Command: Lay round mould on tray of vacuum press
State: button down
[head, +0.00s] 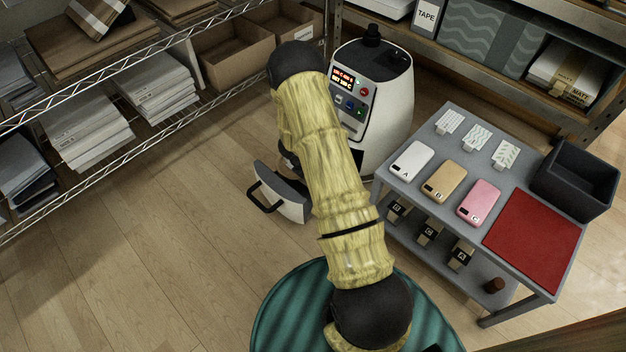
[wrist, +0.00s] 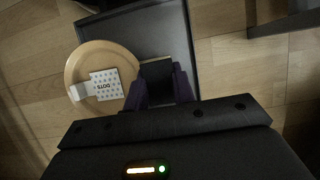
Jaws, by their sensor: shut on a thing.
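In the wrist view, the round mould (wrist: 122,58) is a tan disc carrying a white dotted card (wrist: 106,84) marked DOTS and a small white piece at its left. My gripper (wrist: 161,92) is shut on a dark block at the mould's right edge. The mould overlaps the left side of the dark, pale-edged press tray (wrist: 160,30); I cannot tell whether they touch. In the head view, the white vacuum press (head: 393,110) has a lit display, and its tray (head: 290,203) with a black handle is pulled out.
A grey cart (head: 440,128) at the right holds three phone cases, dotted or patterned cards, a red mat (head: 535,240) and a dark bin (head: 575,180). Shelves (head: 100,110) line the left and back. The wooden floor (head: 150,240) at the left is clear.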

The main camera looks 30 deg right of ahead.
jog(key=shift+f+b, duration=1.3)
jog(key=shift+f, duration=0.55)
jog(key=shift+f, duration=0.1)
jog(key=c, duration=1.2)
grip_release()
jog(key=shift+o, duration=0.2)
jog(key=p+v, duration=0.6)
jog(key=v, duration=0.6)
jog(key=shift+p, duration=0.3)
jog(key=shift+r, duration=0.2)
